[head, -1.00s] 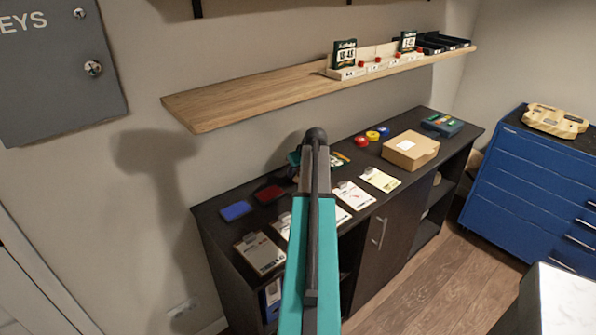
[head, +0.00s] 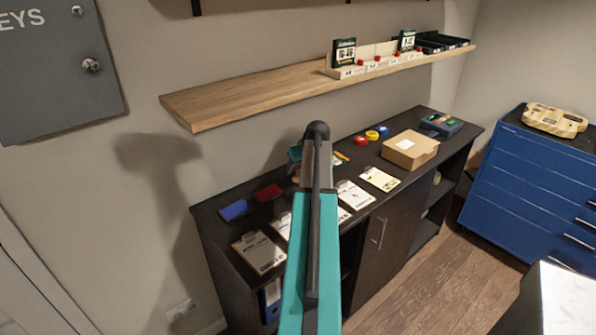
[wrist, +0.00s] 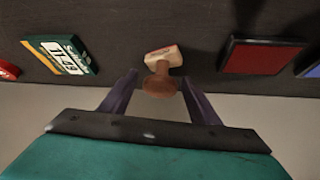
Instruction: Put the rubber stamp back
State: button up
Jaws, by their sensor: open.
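The rubber stamp (wrist: 161,74) has a rounded brown wooden handle and a pale block with faint reddish marking. In the wrist view it stands on the dark cabinet top, handle toward me. My gripper (wrist: 159,82) is open, with one dark finger on each side of the handle and a gap visible on both sides. The red ink pad (wrist: 263,56) lies to the right of the stamp in the wrist view, and also shows in the head view (head: 268,192). In the head view my arm mostly hides the gripper and stamp area.
A blue pad (head: 234,210) lies beside the red one. A green box (wrist: 61,54) sits left of the stamp in the wrist view. Clipboards (head: 259,252) line the cabinet's front edge. Tape rolls (head: 372,135) and a cardboard box (head: 410,150) stand farther right. A wooden shelf (head: 240,98) hangs above.

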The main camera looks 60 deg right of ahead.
jog(key=b+v, duration=0.1)
jog(key=v, duration=0.8)
jog(key=shift+b, duration=0.4)
dwell(0.4)
